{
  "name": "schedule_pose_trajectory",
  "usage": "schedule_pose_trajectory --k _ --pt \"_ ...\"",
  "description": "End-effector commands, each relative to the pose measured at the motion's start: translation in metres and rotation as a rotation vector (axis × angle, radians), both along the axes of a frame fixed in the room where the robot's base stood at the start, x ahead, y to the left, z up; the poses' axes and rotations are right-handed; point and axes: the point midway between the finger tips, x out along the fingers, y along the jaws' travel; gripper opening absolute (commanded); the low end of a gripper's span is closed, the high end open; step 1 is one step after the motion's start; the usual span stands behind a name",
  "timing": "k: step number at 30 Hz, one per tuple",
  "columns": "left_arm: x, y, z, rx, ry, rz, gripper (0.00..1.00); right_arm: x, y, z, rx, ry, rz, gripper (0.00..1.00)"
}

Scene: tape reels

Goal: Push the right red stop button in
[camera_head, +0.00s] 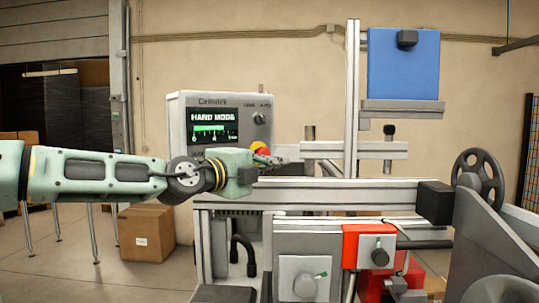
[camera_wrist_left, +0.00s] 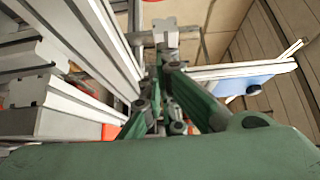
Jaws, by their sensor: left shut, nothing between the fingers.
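A control box (camera_head: 218,118) stands behind the rails, its screen lit with "HAND MODE". A red stop button (camera_head: 262,147) with a yellow part below it shows at the box's lower right, partly hidden by my left gripper. My left gripper (camera_head: 283,161) reaches in from the left, shut and empty, its fingers at or just in front of the button. I cannot tell whether they touch it. The fingers also show in the left wrist view (camera_wrist_left: 168,98), where I cannot make out the button. I see no second stop button clearly. My right gripper is not in view.
Aluminium rails (camera_head: 335,190) run just below and right of my left gripper. A red block (camera_head: 351,246) with a black knob sits lower down. A handwheel (camera_head: 480,172) stands at the right. A blue panel (camera_head: 403,70) is above. A cardboard box (camera_head: 147,233) lies on the floor.

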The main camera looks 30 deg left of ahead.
Motion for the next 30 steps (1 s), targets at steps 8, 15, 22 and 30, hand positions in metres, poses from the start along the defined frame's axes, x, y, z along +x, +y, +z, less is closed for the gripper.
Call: schedule_pose_trajectory --k 8,15,22,30 --pt "0.035 0.004 0.004 -0.004 0.0 0.002 0.0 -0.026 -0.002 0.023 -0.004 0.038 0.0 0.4" --pt "0.043 0.029 0.001 -0.002 0.0 0.0 0.0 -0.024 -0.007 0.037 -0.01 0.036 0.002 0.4" --pt "0.045 0.034 0.0 0.0 0.0 -0.001 0.0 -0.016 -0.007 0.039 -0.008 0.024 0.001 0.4" --pt "0.046 0.036 -0.002 -0.001 -0.001 0.001 0.0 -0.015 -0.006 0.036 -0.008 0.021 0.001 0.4"
